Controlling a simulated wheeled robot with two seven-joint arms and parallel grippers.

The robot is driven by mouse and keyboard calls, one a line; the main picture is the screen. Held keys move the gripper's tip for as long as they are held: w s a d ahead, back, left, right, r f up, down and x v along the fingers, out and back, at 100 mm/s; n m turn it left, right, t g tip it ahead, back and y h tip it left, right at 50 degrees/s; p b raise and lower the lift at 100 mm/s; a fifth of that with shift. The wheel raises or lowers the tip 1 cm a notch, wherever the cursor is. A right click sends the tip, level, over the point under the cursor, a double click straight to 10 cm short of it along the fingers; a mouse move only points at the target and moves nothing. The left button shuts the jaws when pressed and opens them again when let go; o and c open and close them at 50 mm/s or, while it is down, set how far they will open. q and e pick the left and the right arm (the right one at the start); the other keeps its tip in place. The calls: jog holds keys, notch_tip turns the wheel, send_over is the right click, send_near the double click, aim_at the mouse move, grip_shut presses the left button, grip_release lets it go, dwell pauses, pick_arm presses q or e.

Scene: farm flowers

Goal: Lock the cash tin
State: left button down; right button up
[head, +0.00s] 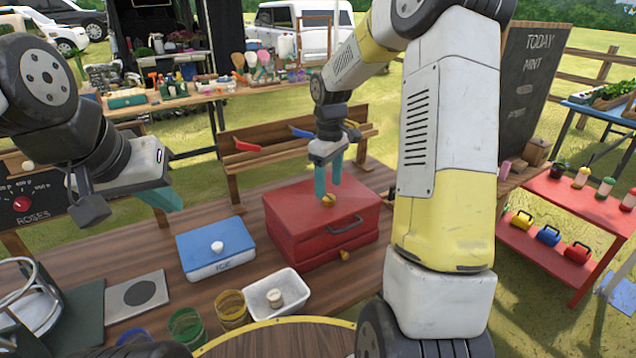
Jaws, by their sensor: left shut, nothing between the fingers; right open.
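A red metal box (300,235), which looks like the cash tin, stands on the wooden table with its lid down. It has a dark handle on its front and a small brass knob or key (328,200) on top. Another small brass piece (345,255) shows low at its front. My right gripper (328,190) points down over the lid, its teal fingers apart on either side of the top brass piece. Whether they touch it I cannot tell. My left gripper (172,203) is shut and empty, off to the left above the table.
Green and amber jars (232,308) stand at the front. A wooden rack (235,182) stands behind. My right arm hides the table's right side.

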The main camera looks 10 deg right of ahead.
aim_at(328, 197)
jog(key=shift+r, duration=2.15)
jog(key=s+a+r+m+t+y, duration=0.1)
jog(key=s+r+m+t, duration=0.2)
jog(key=s, duration=0.9)
jog(key=s+a+r+m+t+y, duration=0.1)
jog(key=s+r+m+t, duration=0.2)
jog(key=s+r+m, duration=0.2)
jog(key=shift+s+r, duration=1.6)
jog(key=shift+s, duration=2.1)
jog(key=shift+a, duration=0.1)
